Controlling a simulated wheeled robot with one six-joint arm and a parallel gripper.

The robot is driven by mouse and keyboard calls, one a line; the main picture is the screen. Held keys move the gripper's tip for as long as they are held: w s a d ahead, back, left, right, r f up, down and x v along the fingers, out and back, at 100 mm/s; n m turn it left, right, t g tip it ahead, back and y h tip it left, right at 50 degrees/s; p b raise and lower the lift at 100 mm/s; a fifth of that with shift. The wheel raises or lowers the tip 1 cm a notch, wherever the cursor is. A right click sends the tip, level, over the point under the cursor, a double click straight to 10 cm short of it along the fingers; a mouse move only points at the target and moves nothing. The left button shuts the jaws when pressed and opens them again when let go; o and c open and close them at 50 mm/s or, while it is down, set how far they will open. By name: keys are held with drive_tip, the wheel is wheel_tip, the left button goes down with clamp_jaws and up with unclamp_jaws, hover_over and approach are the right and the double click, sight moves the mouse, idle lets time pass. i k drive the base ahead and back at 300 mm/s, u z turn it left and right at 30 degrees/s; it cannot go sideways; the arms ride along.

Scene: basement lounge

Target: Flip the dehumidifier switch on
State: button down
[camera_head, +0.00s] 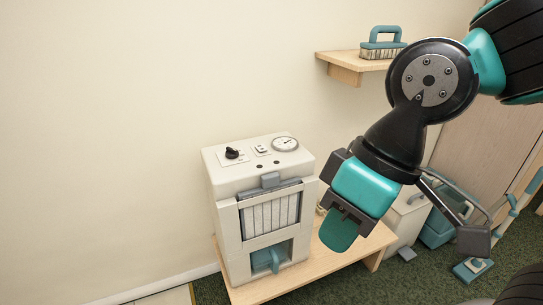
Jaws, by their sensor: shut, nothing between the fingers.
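The dehumidifier (224,210) is a cream box standing on a low wooden bench, left of my gripper. Its top panel holds a black knob (232,153), a small white plate with what looks like the switch (262,150), and a round gauge (285,144). The switch is too small to tell its position. The front has a grey-framed ribbed panel and a lower opening with a teal part inside. My gripper (339,229) is shut and empty, pointing down. In the picture it is right of the dehumidifier, apart from the panel. I cannot tell its exact distance.
The wooden bench (330,264) extends right under my gripper. A wall shelf (345,60) above holds a teal-handled brush (383,46). A white bin (402,222) and teal items (437,230) stand on the dark carpet at right. The wall above the dehumidifier is clear.

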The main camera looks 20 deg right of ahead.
sight(260, 148)
drive_tip(key=u, duration=0.2)
drive_tip(key=i, duration=1.25)
drive_tip(key=z, duration=0.3)
